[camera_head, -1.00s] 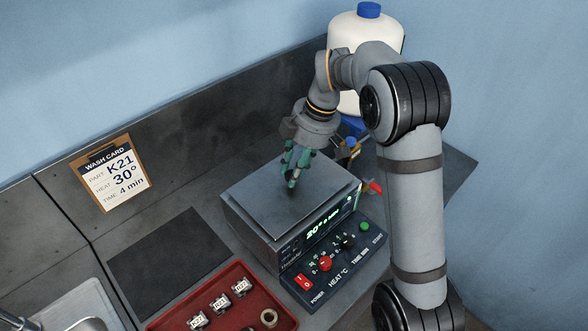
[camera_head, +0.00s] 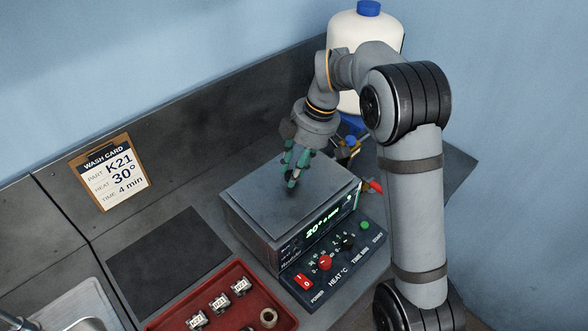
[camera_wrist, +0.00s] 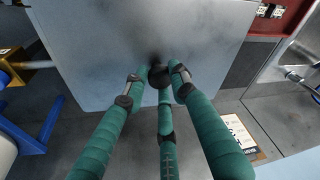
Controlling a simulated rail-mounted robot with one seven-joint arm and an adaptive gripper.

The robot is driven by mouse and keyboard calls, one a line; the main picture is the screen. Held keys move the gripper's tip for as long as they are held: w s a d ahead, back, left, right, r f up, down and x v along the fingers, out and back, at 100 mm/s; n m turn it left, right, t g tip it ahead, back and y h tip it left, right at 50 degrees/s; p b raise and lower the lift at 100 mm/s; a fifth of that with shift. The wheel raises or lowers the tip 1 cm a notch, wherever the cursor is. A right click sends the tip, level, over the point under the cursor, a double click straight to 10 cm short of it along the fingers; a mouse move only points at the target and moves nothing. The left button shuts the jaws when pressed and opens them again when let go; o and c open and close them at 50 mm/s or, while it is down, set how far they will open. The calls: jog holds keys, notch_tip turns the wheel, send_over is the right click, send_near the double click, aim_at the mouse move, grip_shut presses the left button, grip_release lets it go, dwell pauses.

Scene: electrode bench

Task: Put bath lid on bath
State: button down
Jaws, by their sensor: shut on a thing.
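The bath (camera_head: 262,237) is a grey box with a lit green display on its front. The bath lid (camera_head: 258,203) is a flat grey plate lying over the bath's top; I cannot tell whether it is fully seated. My gripper (camera_head: 293,172) points down at the lid's middle. In the wrist view, the teal fingers of my gripper (camera_wrist: 160,78) are closed around a small dark knob (camera_wrist: 158,76) on the lid (camera_wrist: 110,40). The bath's inside is hidden.
A control panel (camera_head: 333,262) with knobs stands before the bath. A red tray (camera_head: 247,317) with several metal parts, a dark mat (camera_head: 168,262) and a sink (camera_head: 75,307) are left of it. A white jug (camera_head: 345,28) and valve stand behind. A wash card (camera_head: 110,172) leans against the backboard.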

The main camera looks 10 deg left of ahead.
jog(key=shift+f, duration=0.25)
jog(key=c, duration=1.3)
grip_release()
jog(key=shift+c, duration=0.2)
jog(key=shift+o, duration=0.9)
jog(key=o, duration=0.3)
jog(key=shift+r+p, duration=2.8)
jog(key=shift+r, duration=0.75)
jog(key=shift+f, duration=0.2)
